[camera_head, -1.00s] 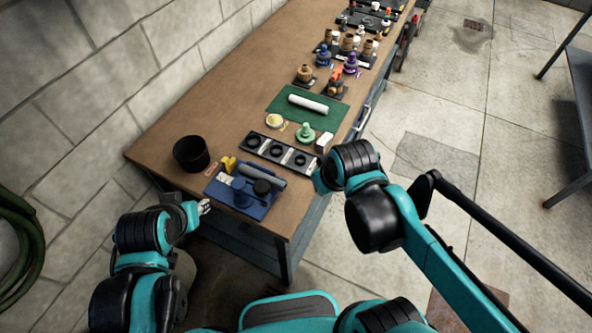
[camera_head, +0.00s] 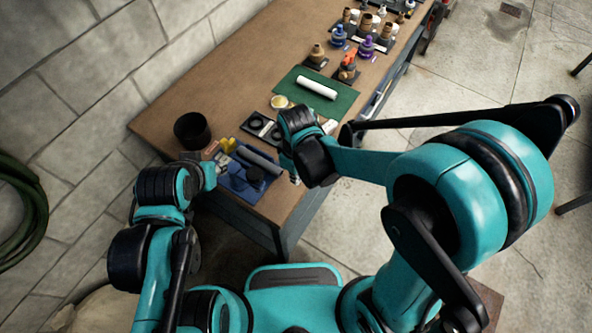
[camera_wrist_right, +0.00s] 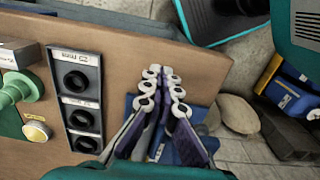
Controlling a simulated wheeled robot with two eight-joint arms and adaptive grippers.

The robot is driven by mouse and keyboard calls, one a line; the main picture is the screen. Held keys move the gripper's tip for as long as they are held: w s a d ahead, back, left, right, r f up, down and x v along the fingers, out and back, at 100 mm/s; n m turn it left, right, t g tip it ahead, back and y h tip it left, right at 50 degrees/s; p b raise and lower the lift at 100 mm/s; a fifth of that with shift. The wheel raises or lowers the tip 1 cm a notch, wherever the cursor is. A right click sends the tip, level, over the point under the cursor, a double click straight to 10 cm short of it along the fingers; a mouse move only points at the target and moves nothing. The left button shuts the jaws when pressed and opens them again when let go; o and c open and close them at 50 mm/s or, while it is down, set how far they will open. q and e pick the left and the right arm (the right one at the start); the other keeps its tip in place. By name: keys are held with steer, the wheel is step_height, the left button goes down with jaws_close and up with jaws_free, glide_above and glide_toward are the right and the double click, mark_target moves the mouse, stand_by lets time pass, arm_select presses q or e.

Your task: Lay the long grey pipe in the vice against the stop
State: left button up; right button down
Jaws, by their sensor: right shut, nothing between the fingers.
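The long grey pipe (camera_head: 258,158) lies across the blue vice (camera_head: 236,182) at the near end of the workbench. Whether it touches the stop cannot be told. A yellow part (camera_head: 227,144) sits by the pipe's far left end. My right gripper (camera_head: 295,178) is shut and empty, just right of the pipe's right end. In the right wrist view its fingers (camera_wrist_right: 165,82) hide part of the blue base (camera_wrist_right: 200,116). My left gripper (camera_head: 221,161) is at the vice's left edge. Its fingers are too small to tell open from shut.
A black cup (camera_head: 192,130) stands left of the vice. Behind it are a dark tray with round holders (camera_head: 258,124) and a green mat (camera_head: 345,102) with a white pipe (camera_head: 317,88). Several fittings stand farther back. Bare bench top lies to the left.

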mark_target(275, 169)
step_height(275, 169, down, 4)
steer(key=shift+a+r+b, duration=0.1)
steer(key=shift+b, duration=0.45)
steer(key=shift+w+a+r, duration=0.15)
steer(key=shift+w+a, duration=0.3)
steer(key=shift+a, duration=0.1)
steer(key=shift+w+a+r, duration=0.15)
steer(key=shift+w+a, duration=0.25)
steer(key=shift+a, duration=0.1)
steer(key=shift+w+a, duration=0.3)
steer(key=shift+a, duration=0.2)
steer(key=shift+w+a+b, duration=0.15)
steer(key=shift+w+a, duration=0.4)
steer(key=shift+a, duration=0.2)
steer(key=shift+w+a+b, duration=0.15)
steer(key=shift+w+a, duration=0.4)
steer(key=shift+a, duration=0.15)
steer(key=shift+s+d, duration=0.1)
steer(key=shift+d, duration=0.05)
